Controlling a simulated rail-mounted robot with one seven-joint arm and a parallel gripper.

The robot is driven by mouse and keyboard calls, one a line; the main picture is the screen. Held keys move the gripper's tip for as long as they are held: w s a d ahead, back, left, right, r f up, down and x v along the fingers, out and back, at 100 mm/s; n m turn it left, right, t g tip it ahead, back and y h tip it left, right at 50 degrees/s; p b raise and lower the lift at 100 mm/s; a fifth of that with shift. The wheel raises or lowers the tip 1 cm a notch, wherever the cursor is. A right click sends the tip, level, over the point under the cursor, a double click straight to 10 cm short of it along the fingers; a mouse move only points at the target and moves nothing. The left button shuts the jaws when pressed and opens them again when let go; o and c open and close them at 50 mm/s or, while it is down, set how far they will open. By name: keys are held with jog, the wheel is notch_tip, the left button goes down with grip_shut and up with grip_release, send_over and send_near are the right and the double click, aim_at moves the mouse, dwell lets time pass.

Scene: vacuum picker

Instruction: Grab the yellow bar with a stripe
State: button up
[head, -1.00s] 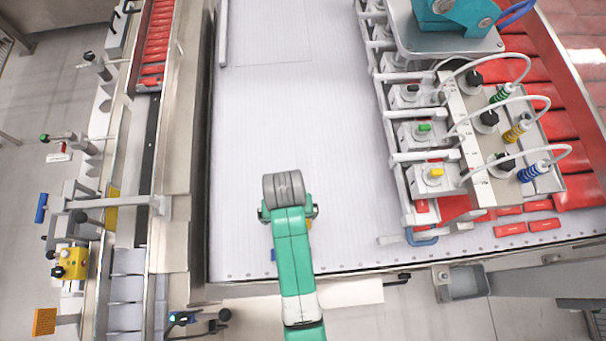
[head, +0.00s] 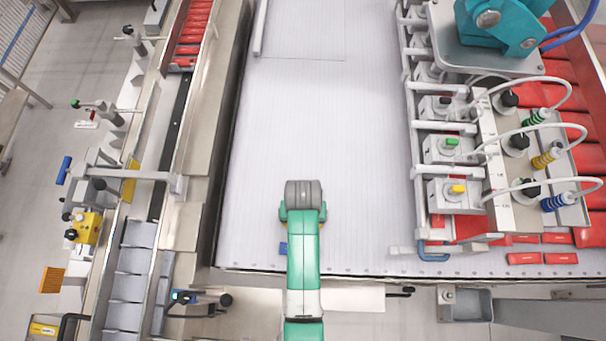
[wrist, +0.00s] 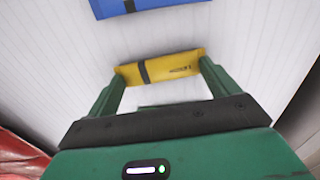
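In the head view my gripper (head: 303,216) is seen from above, and the arm hides nearly all of the yellow bar. A blue bar (wrist: 165,5) with a black stripe lies beyond it in the wrist view. The blue bar (head: 283,249) also shows left of my arm in the head view.
The white table (head: 310,110) is clear around and behind my gripper. A rack of valves with coloured knobs (head: 452,190) stands to the right, with red packs (head: 540,258) beside it. A conveyor (head: 180,110) runs along the left.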

jog(key=c, duration=0.3)
jog(key=shift+r, duration=0.55)
notch_tip(320, 180, up, 2)
jog(key=shift+r, duration=0.15)
jog(key=shift+s+r, duration=0.15)
jog(key=shift+s, duration=0.45)
jog(key=s, duration=0.5)
jog(key=s+r, duration=0.1)
jog(key=s, duration=0.8)
jog(key=shift+s+a+r, duration=0.15)
jog(key=shift+s, duration=0.25)
